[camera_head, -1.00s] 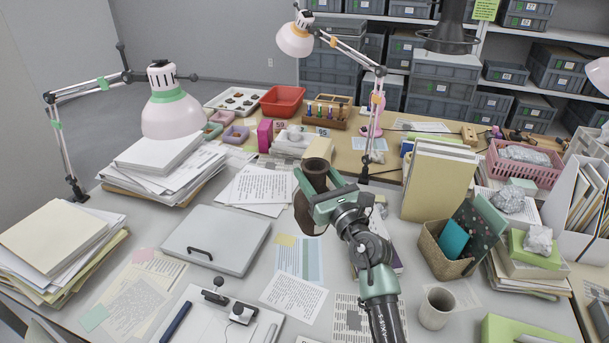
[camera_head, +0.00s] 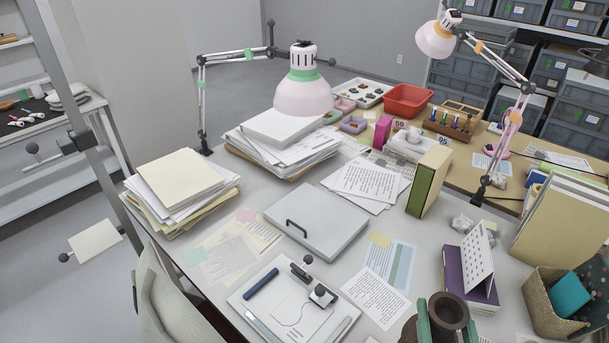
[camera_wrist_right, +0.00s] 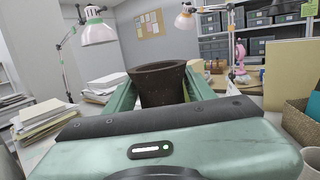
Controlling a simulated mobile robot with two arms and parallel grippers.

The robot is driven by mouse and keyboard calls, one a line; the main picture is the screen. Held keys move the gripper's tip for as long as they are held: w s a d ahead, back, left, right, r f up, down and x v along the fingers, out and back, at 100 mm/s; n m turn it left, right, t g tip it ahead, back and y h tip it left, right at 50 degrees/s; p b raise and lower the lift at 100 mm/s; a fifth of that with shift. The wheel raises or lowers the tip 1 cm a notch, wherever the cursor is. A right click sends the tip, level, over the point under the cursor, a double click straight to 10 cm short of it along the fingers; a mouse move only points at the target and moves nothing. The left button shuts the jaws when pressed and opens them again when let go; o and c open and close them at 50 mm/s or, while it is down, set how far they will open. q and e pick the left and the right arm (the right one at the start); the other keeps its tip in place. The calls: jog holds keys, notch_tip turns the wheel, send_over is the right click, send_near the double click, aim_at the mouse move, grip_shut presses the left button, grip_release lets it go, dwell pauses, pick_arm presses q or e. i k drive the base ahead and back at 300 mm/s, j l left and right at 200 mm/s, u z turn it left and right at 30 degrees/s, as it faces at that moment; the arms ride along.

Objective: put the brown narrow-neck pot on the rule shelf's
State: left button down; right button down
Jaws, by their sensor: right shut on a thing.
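The brown pot (camera_head: 450,308) is at the bottom right of the head view, its round dark mouth facing up. My right gripper (camera_head: 445,325) is shut on it, with a green finger on each side. In the right wrist view the pot (camera_wrist_right: 158,85) stands between the two green fingers (camera_wrist_right: 160,95), its flared rim on top. Its lower part is hidden by the gripper body. A shelf unit (camera_head: 60,180) with pale boards stands at the far left of the head view; I cannot tell whether it is the rule shelf. My left gripper is not in view.
The grey desk holds paper stacks (camera_head: 180,190), a flat grey case (camera_head: 315,220), two lamps (camera_head: 305,90) and a woven basket (camera_head: 548,310). A chair (camera_head: 165,300) stands at the near left edge. Open floor (camera_head: 110,270) lies between desk and shelf unit.

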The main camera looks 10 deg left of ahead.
aim_at(94, 239)
jog(key=j, duration=1.85)
jog(key=i+j, duration=0.1)
jog(key=j, duration=1.7)
jog(key=k+j+u, duration=0.05)
